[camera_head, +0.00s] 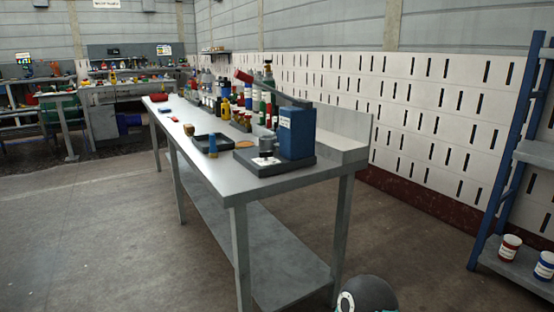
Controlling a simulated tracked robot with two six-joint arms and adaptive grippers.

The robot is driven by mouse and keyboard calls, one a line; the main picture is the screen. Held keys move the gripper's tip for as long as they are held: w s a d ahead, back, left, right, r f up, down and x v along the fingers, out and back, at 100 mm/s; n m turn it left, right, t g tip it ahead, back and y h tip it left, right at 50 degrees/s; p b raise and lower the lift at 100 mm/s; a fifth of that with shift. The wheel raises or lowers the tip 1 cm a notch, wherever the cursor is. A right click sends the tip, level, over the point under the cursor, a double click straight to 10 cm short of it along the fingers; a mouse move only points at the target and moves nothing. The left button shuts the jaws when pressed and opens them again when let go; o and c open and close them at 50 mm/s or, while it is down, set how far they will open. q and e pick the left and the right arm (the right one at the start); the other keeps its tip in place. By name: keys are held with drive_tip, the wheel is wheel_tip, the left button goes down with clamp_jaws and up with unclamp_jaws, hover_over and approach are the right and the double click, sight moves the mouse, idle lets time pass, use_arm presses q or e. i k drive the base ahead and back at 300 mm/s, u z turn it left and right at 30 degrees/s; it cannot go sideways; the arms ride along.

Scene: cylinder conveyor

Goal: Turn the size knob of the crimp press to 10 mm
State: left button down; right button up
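What looks like the crimp press stands on the near right end of the long grey workbench (205,160). It has a blue upright body (296,132) with a white label and a dark flat base (293,166). A long dark lever slants up to the left from its top to a red handle (243,76). A small grey cylinder (267,144) sits at the front of the base above a white patch (266,161). I cannot tell which part is the size knob, and its markings are too small to read. Neither gripper is in view.
Several bottles line the bench's back. A blue shelf rack (509,150) with cans stands at right. Open floor (100,240) lies left of the bench.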

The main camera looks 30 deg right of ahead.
sight(265, 155)
drive_tip(key=k, duration=0.9)
drive_tip(key=u, duration=0.3)
drive_tip(key=i, duration=2.2)
drive_tip(key=z, duration=0.85)
drive_tip(key=k, duration=0.85)
drive_tip(key=z, duration=0.15)
drive_tip(key=i, duration=0.85)
drive_tip(key=u, duration=0.1)
